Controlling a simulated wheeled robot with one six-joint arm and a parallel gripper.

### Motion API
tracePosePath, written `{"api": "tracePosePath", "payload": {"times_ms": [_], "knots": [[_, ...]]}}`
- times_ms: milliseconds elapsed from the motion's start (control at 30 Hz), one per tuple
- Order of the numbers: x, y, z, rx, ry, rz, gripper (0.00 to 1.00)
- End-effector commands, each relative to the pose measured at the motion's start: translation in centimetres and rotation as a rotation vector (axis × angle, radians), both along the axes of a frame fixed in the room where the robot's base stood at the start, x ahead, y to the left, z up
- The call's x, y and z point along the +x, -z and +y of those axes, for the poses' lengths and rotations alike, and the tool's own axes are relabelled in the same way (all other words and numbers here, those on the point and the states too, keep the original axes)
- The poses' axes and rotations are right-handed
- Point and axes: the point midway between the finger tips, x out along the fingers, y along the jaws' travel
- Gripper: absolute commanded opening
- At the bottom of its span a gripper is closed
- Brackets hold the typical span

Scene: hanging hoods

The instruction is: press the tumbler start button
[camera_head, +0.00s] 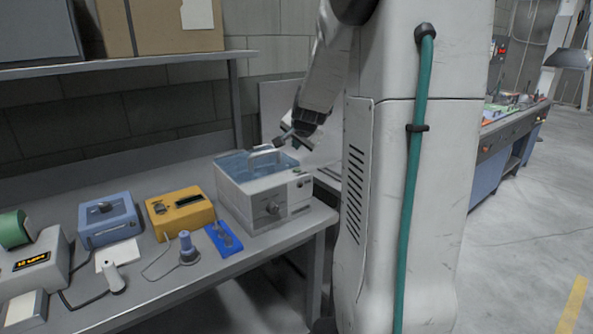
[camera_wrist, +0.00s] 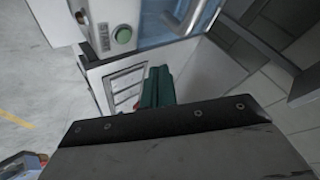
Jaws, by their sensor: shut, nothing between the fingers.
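A white machine (camera_head: 235,205) with a clear blue tub on top stands at the right end of the bench. It has a front knob (camera_head: 272,208) and small controls at its right. In the wrist view a round green button (camera_wrist: 124,35) sits on a white panel (camera_wrist: 104,12) beside a blue, see-through part. My gripper (camera_head: 282,140) is above the machine's back right. In the wrist view its dark green fingers (camera_wrist: 158,86) are shut and empty, below and right of the button in the picture, apart from it.
A yellow box (camera_head: 180,210), a blue box (camera_head: 108,220), a blue tray (camera_head: 223,238) and a grey unit with a green drum (camera_head: 14,230) stand left of the machine. A shelf with boxes (camera_head: 158,28) hangs above. Open floor (camera_head: 540,200) lies right.

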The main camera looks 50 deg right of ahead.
Motion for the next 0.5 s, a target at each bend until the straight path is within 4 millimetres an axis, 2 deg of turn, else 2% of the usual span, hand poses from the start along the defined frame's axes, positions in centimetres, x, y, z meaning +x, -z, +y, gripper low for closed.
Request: {"api": "tracePosePath", "payload": {"times_ms": [133, 500], "knots": [[-0.1, 2.4, 0.0, 0.004, 0.003, 0.003, 0.00], [0.0, 4.7, 0.0, 0.000, 0.002, -0.001, 0.00]]}}
